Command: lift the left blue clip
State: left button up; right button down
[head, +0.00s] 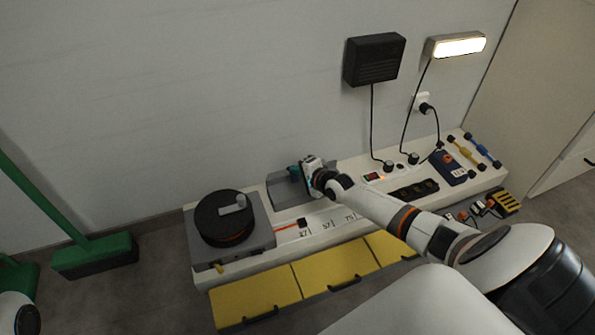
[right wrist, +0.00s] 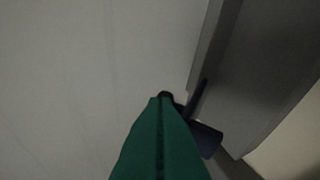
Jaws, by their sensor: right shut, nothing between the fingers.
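My right gripper (head: 294,171) is over the grey box (head: 283,193) on the bench, near the wall. Its teal fingers are shut with nothing between them. In the right wrist view the closed green fingers (right wrist: 163,98) reach up from the bottom edge. A dark blue piece (right wrist: 207,138) with a thin upright part is just right of the fingertips, beside a grey panel. It may be a blue clip, but the view is too dark to be sure. I cannot make out a blue clip in the head view, where the gripper and arm cover part of the box.
A green broom (head: 95,256) stands at far left.

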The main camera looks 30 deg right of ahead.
jog(key=shift+w+r+g, duration=0.3)
jog(key=shift+w+r, duration=0.05)
jog(key=shift+w, duration=0.2)
jog(key=shift+w+d, duration=0.1)
jog(key=shift+w, duration=0.15)
jog(key=shift+d+r, duration=0.15)
jog(key=shift+r, duration=0.05)
jog(key=shift+w+r, duration=0.1)
